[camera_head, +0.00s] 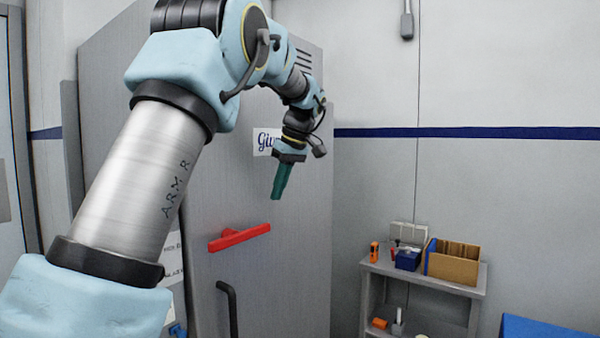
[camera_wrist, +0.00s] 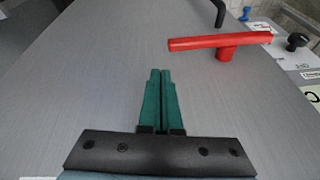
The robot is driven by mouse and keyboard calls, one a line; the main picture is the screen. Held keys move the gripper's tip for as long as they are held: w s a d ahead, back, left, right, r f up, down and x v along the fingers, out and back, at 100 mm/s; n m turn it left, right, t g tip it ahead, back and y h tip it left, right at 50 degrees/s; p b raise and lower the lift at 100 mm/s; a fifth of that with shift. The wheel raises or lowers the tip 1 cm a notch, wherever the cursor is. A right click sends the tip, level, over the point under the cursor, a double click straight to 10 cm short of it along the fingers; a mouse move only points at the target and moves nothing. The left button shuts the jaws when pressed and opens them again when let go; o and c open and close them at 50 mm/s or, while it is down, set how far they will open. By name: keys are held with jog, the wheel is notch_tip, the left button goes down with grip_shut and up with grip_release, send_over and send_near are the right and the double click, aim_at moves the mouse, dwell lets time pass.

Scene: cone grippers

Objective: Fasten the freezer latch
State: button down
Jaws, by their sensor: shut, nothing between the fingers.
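The grey freezer door (camera_head: 290,275) stands upright in front of me. Its red latch (camera_head: 238,237) is a bar on a short hub, lying nearly level with a slight upward tilt to the right. The latch also shows at the upper right of the wrist view (camera_wrist: 222,42). My gripper (camera_head: 278,194) has green fingers pointing down, above and right of the latch in the head view. In the wrist view the fingers (camera_wrist: 160,74) are together and empty, apart from the latch, over bare door.
A black door handle (camera_head: 230,305) is below the latch. A small shelf (camera_head: 430,282) at the right holds a cardboard box (camera_head: 453,265), a blue box and an orange item. A sign (camera_head: 265,142) is on the door behind my wrist. The door around the fingers is clear.

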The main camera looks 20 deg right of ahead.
jog(key=d+r, duration=0.4)
jog(key=d, duration=0.1)
jog(key=shift+w+d, duration=0.25)
jog(key=shift+w, duration=0.1)
jog(key=shift+s, duration=0.1)
